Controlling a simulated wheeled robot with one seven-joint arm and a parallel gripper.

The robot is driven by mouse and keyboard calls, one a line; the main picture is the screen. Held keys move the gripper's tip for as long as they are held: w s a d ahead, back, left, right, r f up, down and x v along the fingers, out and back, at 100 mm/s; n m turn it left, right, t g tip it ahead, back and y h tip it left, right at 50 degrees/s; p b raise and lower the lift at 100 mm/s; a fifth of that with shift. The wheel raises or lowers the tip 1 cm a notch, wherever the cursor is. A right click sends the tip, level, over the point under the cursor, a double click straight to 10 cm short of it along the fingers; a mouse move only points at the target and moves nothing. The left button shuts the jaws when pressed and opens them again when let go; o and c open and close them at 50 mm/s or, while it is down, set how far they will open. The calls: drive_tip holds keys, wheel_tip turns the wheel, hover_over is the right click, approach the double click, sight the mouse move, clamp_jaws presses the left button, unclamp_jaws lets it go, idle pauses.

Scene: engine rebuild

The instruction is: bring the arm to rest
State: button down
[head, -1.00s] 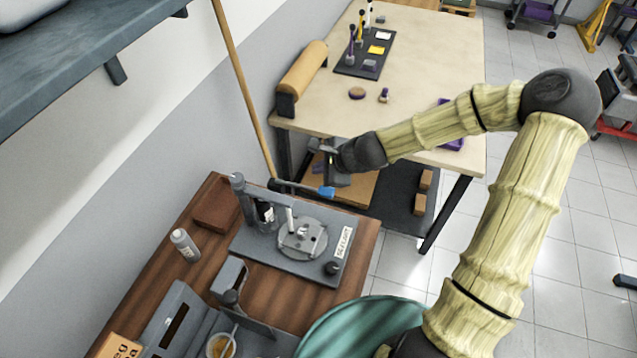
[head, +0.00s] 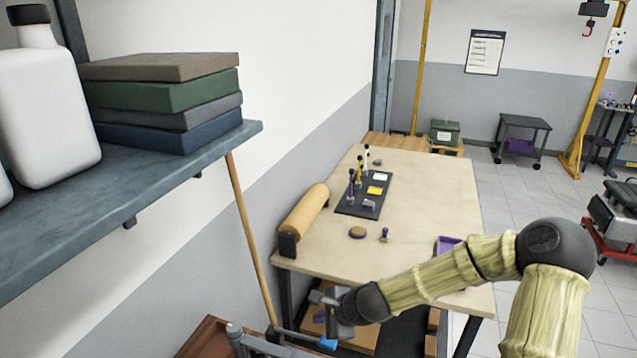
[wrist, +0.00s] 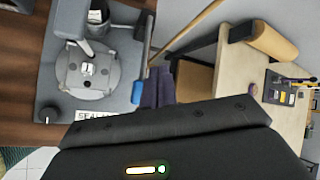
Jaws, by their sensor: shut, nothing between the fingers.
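My gripper (head: 322,300) is at the lower middle of the head view, at the end of my arm, which reaches in from the right. It is shut and empty.
A pale worktable (head: 430,210) stands beyond my gripper, with a tan roll (head: 304,222) and a dark tool mat (head: 364,194). A wooden pole (head: 250,240) leans by the wall.

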drive_tip(key=s+d+r+n+g+h+b, duration=0.1)
drive_tip(key=s+d+r+n+h, duration=0.1)
drive_tip(key=s+d+n, duration=0.5)
drive_tip(key=s+d+r+n+g+h+b, duration=0.1)
drive_tip(key=s+d+r+n+h+b, duration=0.1)
drive_tip(key=s+d+n, duration=0.5)
drive_tip(key=s+r+n+h, duration=0.1)
drive_tip(key=s+n+h, duration=0.1)
drive_tip(key=s, duration=0.2)
drive_tip(key=shift+d+r+g, duration=0.25)
drive_tip(key=shift+r+g, duration=0.05)
idle(1.1)
